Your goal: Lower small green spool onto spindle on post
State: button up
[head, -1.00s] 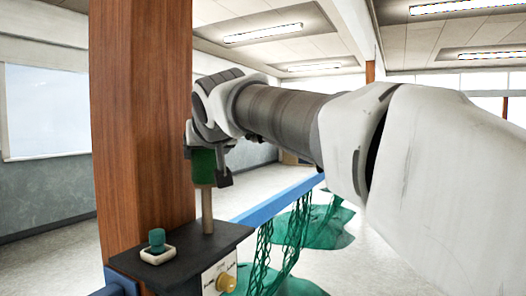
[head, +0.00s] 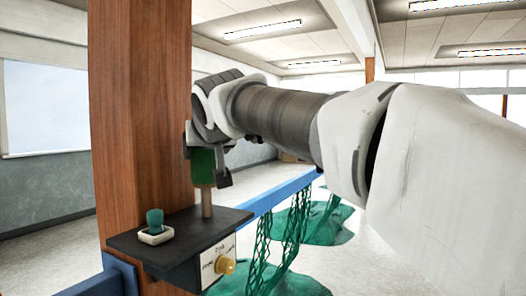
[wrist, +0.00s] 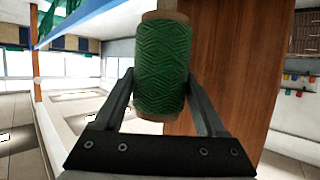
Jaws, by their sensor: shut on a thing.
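The small green spool (wrist: 161,65) is upright between my gripper's fingers in the wrist view, with tan rims at both ends. My gripper (head: 206,165) is shut on it beside the wooden post (head: 142,120). In the head view the green spool (head: 202,168) is partly covered by the gripper. The tan spindle (head: 207,203) stands upright on the dark shelf (head: 205,228) of the post, lined up under the spool. Its top is hidden at the spool's lower edge; I cannot tell how far it is inside. A gap remains between spool and shelf.
A teal piece (head: 155,219) sits in a white holder (head: 155,236) on the shelf's left. A blue rail (head: 285,193) with green netting (head: 290,235) runs behind to the right.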

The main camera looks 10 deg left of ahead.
aim_at(208, 178)
jog(key=shift+f+b, duration=2.65)
jog(key=shift+f, duration=0.35)
jog(key=o, duration=1.4)
jog(key=shift+s, duration=0.1)
